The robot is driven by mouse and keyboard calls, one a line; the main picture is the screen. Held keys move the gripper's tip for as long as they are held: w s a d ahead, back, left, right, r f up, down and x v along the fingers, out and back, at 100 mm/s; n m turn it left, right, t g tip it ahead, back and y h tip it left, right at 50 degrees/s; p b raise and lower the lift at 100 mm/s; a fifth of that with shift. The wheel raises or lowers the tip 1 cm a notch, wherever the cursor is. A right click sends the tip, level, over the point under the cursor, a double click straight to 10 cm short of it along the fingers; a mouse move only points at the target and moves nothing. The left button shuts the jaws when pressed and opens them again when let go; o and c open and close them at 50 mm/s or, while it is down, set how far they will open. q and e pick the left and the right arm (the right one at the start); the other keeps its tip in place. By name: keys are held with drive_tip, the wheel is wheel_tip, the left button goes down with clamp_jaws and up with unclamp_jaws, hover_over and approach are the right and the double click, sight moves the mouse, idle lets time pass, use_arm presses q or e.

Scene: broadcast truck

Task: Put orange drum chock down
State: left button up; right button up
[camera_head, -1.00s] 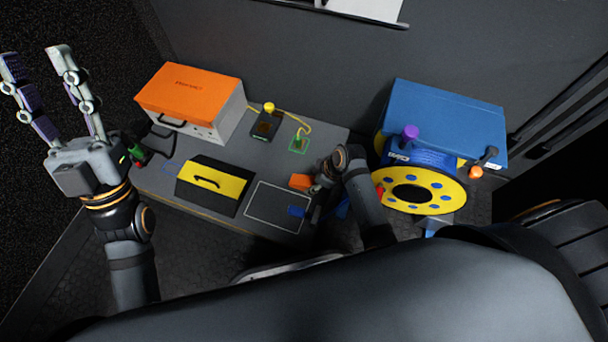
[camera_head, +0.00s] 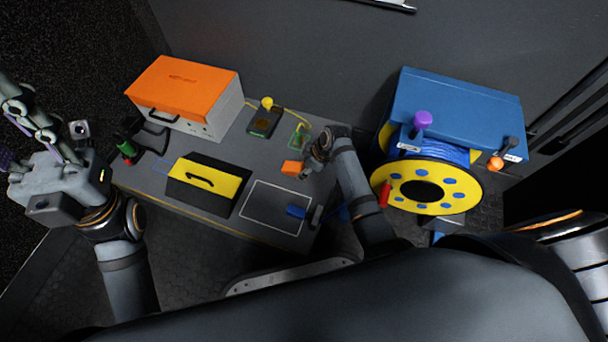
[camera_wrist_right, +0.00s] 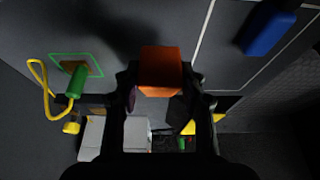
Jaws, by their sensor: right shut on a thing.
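The orange drum chock (camera_head: 292,168) is between the fingertips of my right gripper (camera_head: 308,170), just beyond the far right corner of a white outlined rectangle (camera_head: 250,213) on the grey bench. In the right wrist view the chock (camera_wrist_right: 160,68) sits between both fingers of my right gripper (camera_wrist_right: 162,80), which is shut on it. I cannot tell whether the chock touches the bench top. My left gripper (camera_head: 42,145) is raised at the far left with its fingers spread, open and empty.
A blue block (camera_head: 297,211) lies at the rectangle's right edge. A green connector (camera_head: 299,138) with a yellow cable stands behind the chock. A yellow-black case (camera_head: 208,181), an orange-topped box (camera_head: 185,88) and a yellow-blue cable drum (camera_head: 425,190) stand around.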

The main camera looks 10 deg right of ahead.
drive_tip(key=shift+w+f+b, duration=0.2)
drive_tip(key=shift+f+b, duration=0.15)
drive_tip(key=f+b, duration=0.2)
drive_tip(key=f, duration=0.1)
drive_tip(key=shift+w, duration=0.2)
drive_tip(key=shift+f, duration=0.25)
drive_tip(key=shift+r, duration=0.15)
drive_tip(key=o, duration=1.2)
drive_tip(key=shift+o, duration=0.2)
drive_tip(key=p+v, duration=0.7)
drive_tip(key=v, duration=0.5)
